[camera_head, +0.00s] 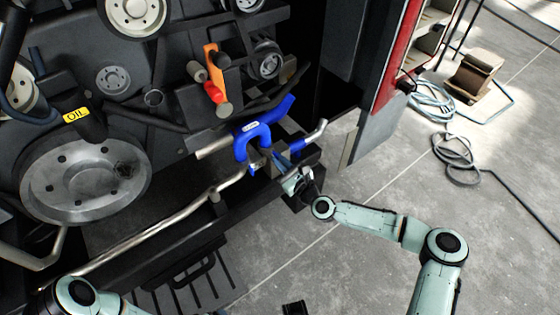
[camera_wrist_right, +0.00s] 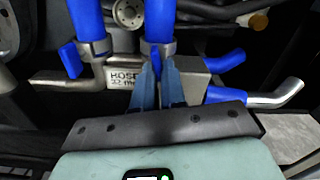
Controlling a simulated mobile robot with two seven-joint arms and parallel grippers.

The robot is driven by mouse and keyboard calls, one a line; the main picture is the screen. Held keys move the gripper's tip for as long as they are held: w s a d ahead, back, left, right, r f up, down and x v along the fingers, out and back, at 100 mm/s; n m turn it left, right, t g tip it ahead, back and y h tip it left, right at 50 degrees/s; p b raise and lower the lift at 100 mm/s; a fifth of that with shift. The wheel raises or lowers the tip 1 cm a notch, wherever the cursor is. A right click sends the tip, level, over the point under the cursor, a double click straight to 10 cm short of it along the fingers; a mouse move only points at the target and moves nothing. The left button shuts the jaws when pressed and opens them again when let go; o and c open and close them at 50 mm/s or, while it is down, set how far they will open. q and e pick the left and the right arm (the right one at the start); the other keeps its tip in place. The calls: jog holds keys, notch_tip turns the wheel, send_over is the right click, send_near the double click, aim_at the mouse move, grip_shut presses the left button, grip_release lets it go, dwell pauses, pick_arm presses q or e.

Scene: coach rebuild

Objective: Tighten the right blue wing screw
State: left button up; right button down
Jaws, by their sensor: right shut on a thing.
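My right gripper (camera_wrist_right: 157,88) is shut on the right blue wing screw (camera_wrist_right: 156,62), which shows as a small blue piece between the fingertips in the right wrist view. The screw sits at a metal clamp around the right blue hose (camera_wrist_right: 160,18). The left blue wing screw (camera_wrist_right: 70,60) stands free beside the clamp of the left blue hose (camera_wrist_right: 87,18). In the head view my right gripper (camera_head: 279,166) is at the lower end of the blue hoses (camera_head: 249,132), and its hold is hard to see there.
A metal block (camera_wrist_right: 121,77) with HOSE lettering lies behind my fingers. Blue stubs and a silver pipe (camera_wrist_right: 277,95) stand to its right. The engine's large pulley (camera_head: 85,180) is at the left. Open grey floor lies to the right, with coiled hoses (camera_head: 457,160).

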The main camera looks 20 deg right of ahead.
dwell(0.3)
jog(key=c, duration=1.2)
grip_release()
jog(key=shift+c, duration=0.2)
pick_arm(q)
jog(key=shift+g+h, duration=0.3)
jog(key=shift+g, duration=0.2)
jog(key=s, duration=0.1)
jog(key=s+d+r+p, duration=0.1)
jog(key=s+r+p, duration=0.1)
jog(key=shift+d+r, duration=0.15)
jog(key=shift+d, duration=0.15)
pick_arm(e)
jog(key=v, duration=1.3)
jog(key=shift+s, duration=0.2)
jog(key=shift+r, duration=0.1)
